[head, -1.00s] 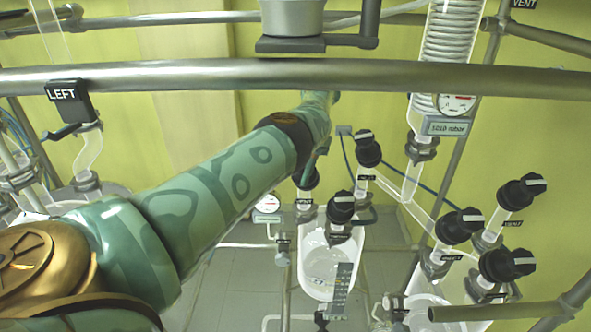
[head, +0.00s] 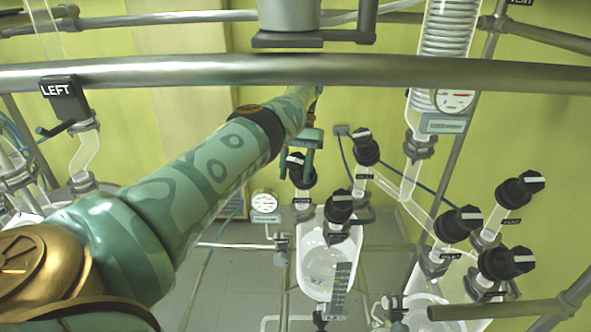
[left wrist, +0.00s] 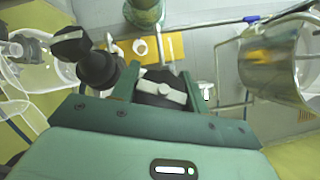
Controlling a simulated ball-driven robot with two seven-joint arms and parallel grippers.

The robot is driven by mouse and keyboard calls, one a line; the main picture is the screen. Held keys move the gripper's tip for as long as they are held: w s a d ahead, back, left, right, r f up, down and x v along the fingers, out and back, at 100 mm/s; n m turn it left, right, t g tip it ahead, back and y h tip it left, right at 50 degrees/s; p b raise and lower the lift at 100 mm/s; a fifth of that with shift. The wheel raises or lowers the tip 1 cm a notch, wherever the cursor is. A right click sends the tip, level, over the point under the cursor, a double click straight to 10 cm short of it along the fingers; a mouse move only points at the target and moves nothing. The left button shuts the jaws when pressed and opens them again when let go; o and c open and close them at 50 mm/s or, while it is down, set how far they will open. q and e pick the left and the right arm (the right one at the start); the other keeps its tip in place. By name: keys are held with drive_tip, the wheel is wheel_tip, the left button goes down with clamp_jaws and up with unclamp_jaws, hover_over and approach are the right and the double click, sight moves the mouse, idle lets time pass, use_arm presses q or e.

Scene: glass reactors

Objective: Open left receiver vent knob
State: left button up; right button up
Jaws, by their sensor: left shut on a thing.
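The left receiver vent knob (head: 299,174) is a black knob with a white mark, on the left neck of the middle glass receiver (head: 315,270). A small black label sits below it, too blurred to read. My left gripper (head: 303,150) reaches it from above, its fingers at the knob's top. In the left wrist view my left gripper (left wrist: 160,88) has its two fingers on either side of the knob (left wrist: 163,88), shut on its pale grip bar. The finger contact is partly hidden in the head view. My right gripper is in neither view.
Two other black knobs stand close by on the receiver, one in front (head: 339,207) and one at the right (head: 366,147). Several more sit at the far right. A pressure gauge (head: 265,203) is left of the receiver. A metal rail (head: 420,74) crosses above my arm.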

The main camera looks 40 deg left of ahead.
use_arm(q)
drive_tip(key=o, duration=1)
drive_tip(key=shift+f, duration=0.15)
drive_tip(key=shift+s, duration=0.1)
